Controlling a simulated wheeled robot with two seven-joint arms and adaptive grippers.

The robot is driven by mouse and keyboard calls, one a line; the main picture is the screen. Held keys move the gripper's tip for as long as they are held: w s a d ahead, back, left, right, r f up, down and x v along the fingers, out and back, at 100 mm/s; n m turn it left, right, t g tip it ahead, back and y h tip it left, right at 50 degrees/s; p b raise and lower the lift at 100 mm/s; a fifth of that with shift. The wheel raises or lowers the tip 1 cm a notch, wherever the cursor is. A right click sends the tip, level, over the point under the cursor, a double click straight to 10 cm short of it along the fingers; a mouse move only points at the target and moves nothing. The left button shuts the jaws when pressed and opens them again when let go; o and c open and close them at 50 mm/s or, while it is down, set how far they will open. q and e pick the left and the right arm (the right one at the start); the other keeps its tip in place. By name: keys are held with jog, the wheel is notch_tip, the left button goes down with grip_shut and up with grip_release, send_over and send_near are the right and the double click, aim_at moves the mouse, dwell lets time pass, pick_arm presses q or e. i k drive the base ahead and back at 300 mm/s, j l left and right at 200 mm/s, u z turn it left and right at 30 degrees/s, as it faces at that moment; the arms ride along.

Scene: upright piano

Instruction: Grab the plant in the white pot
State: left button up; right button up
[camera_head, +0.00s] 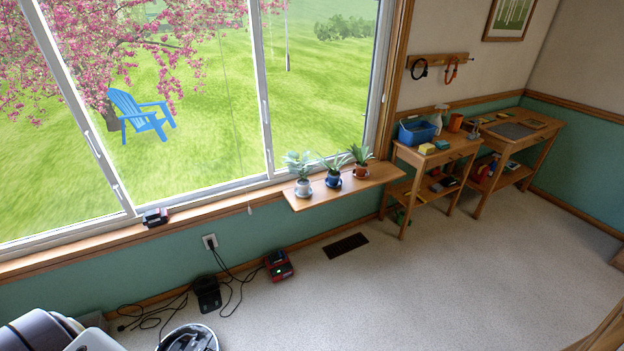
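The plant in the white pot (302,187) stands upright on a narrow wooden shelf (310,201) below the window. It is the leftmost of three potted plants there and has pale green, pointed leaves. A plant in a blue pot (333,180) stands just right of it, and a plant in a reddish-brown pot (361,171) is further right. The white pot sits apart from any part of my body. Neither of my grippers can be made out in the head view.
A small dark object (154,217) lies on the windowsill. A black device (207,293), a red device (279,265) and loose cables lie on the carpet below the shelf. Two wooden workbenches (437,155) stand to the right. The carpet (430,285) in front is mostly clear.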

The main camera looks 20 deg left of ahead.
aim_at(303, 183)
jog(key=i+l+u, duration=0.2)
jog(key=i+l, duration=0.2)
jog(key=i+l+u, duration=0.2)
jog(key=i+l, duration=0.2)
jog(key=i+l+u, duration=0.2)
jog(key=i+l, duration=0.15)
jog(key=l, duration=0.2)
